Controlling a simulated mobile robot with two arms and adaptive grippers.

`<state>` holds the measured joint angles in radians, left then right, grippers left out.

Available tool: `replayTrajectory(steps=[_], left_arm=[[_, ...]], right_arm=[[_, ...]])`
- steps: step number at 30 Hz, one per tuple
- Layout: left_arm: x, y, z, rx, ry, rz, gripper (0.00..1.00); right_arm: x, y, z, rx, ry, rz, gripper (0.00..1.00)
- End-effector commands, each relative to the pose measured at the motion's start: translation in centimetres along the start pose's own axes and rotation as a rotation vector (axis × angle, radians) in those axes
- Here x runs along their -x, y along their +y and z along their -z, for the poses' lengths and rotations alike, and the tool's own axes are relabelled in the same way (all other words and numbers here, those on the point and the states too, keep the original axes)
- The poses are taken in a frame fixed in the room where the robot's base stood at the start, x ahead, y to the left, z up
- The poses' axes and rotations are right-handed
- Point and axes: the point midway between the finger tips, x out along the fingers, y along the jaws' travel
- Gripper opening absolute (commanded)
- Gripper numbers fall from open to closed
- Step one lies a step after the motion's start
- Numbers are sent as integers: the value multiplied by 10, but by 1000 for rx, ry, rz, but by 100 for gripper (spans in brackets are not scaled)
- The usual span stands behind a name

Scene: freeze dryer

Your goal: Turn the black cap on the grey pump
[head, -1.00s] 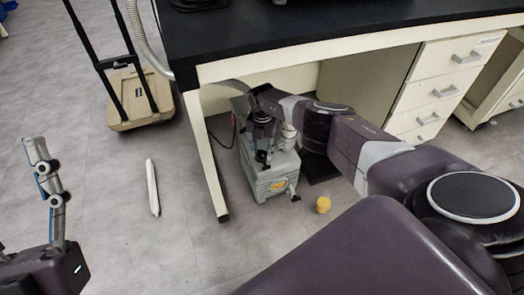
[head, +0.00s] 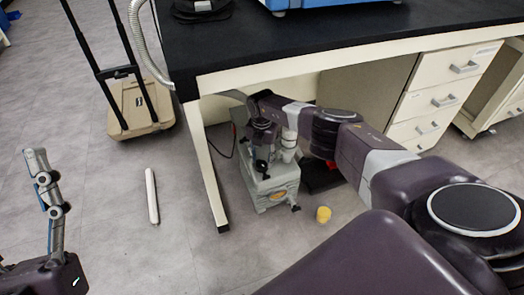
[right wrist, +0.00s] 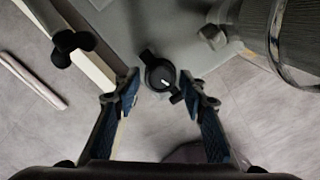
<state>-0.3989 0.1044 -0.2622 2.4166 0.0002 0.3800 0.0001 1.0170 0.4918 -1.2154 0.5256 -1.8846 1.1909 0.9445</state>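The grey pump (head: 268,187) stands on the floor under the black-topped bench. The black cap (right wrist: 160,75), round with a small white mark, shows in the right wrist view. My right gripper (right wrist: 158,92) is open there, with one finger on each side of the cap and a gap to both. In the head view my right gripper (head: 262,160) points down over the pump's top and hides part of it. My left gripper (head: 40,165) is at the far left, away from the pump; its finger opening is not clear from this side.
A bench leg (head: 208,180) stands just left of the pump. A trolley (head: 138,103) stands at the left. White drawers (head: 440,98) are at the right, a blue device (head: 320,3) on the bench.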

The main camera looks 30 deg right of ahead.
Motion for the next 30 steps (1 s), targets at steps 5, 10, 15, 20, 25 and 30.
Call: replayTrajectory(steps=[5, 10, 15, 20, 25, 30], left_arm=[[0, 0, 0, 0, 0, 0, 64], [0, 0, 0, 0, 0, 0, 64], [0, 0, 0, 0, 0, 0, 64], [0, 0, 0, 0, 0, 0, 64], [0, 0, 0, 0, 0, 0, 64], [0, 0, 0, -1, 0, 0, 64]], right_arm=[[23, 0, -1, 1, -2, -1, 39], [45, 0, -1, 0, -3, -1, 39], [58, -1, -1, -2, -2, 0, 39], [60, 0, 0, -1, -1, 0, 39], [60, 0, 0, -1, -1, 1, 39], [60, 0, 0, -1, -1, 1, 39]])
